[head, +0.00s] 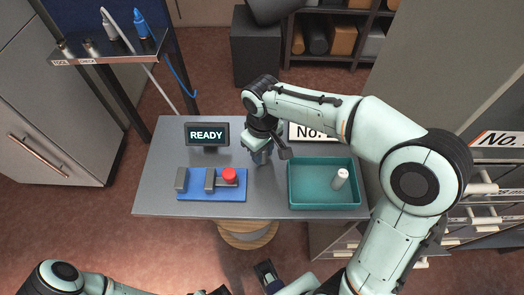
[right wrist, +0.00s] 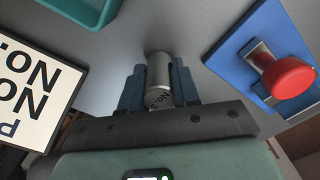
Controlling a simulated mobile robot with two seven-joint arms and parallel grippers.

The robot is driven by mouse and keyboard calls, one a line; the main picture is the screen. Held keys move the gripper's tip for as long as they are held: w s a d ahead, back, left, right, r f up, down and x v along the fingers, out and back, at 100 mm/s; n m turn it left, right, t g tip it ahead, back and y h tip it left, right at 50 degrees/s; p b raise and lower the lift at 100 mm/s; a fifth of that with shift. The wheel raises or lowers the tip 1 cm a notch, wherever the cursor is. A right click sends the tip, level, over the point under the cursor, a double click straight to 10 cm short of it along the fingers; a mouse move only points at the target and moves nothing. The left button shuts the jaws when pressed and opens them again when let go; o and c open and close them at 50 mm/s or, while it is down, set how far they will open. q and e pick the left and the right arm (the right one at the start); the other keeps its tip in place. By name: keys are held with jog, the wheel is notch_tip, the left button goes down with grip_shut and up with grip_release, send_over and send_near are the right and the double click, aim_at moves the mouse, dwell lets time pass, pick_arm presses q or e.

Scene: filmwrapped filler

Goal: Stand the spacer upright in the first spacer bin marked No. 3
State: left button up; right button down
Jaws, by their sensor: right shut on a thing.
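My right gripper (head: 262,157) is low over the middle of the grey table, left of the teal bin (head: 289,190). In the right wrist view its fingers (right wrist: 158,88) are shut on a silvery cylindrical spacer (right wrist: 158,72). The bin's near corner shows in the wrist view (right wrist: 85,10). A sign (head: 312,131) reading "No." stands behind the bin, its number hidden by my arm. My left arm shows at the bottom edge; its jaw state is unclear.
A white cylinder (head: 340,179) stands at the bin's right side. A blue fixture (head: 230,197) with grey blocks and a red knob (head: 229,175) is on the left. A READY display (head: 207,135) stands behind it. The bin's left part is free.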

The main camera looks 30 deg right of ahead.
jog(key=shift+f, duration=0.2)
jog(key=c, duration=0.9)
grip_release()
jog(key=shift+c, duration=0.2)
jog(key=shift+o, duration=0.6)
jog(key=shift+r, duration=0.15)
